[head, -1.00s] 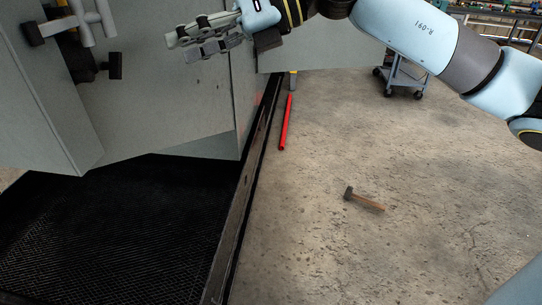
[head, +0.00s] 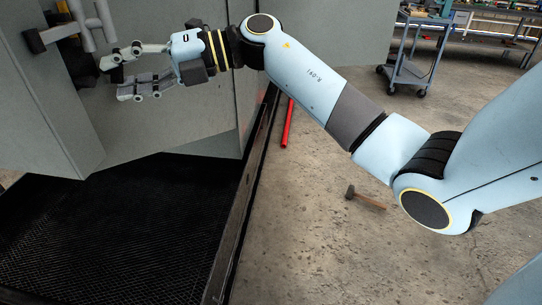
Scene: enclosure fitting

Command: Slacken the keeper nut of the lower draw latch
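The draw latch (head: 68,32) is on the grey enclosure at the upper left, with a grey lever, a black-ended bar and a dark body behind them. A small black part, possibly the keeper nut (head: 117,73), shows between the fingertips of my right gripper (head: 115,77). That gripper reaches in from the right with its two fingers apart, one above and one below the black part. I cannot tell whether they touch it. The dark latch body is partly hidden by the upper finger. My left gripper is out of view.
Grey enclosure panels (head: 165,115) stand behind the gripper. A black mesh floor (head: 130,230) with a raised dark edge (head: 238,215) lies below. A red bar (head: 287,125) and a hammer (head: 365,199) lie on the concrete. A cart (head: 412,70) stands at the upper right.

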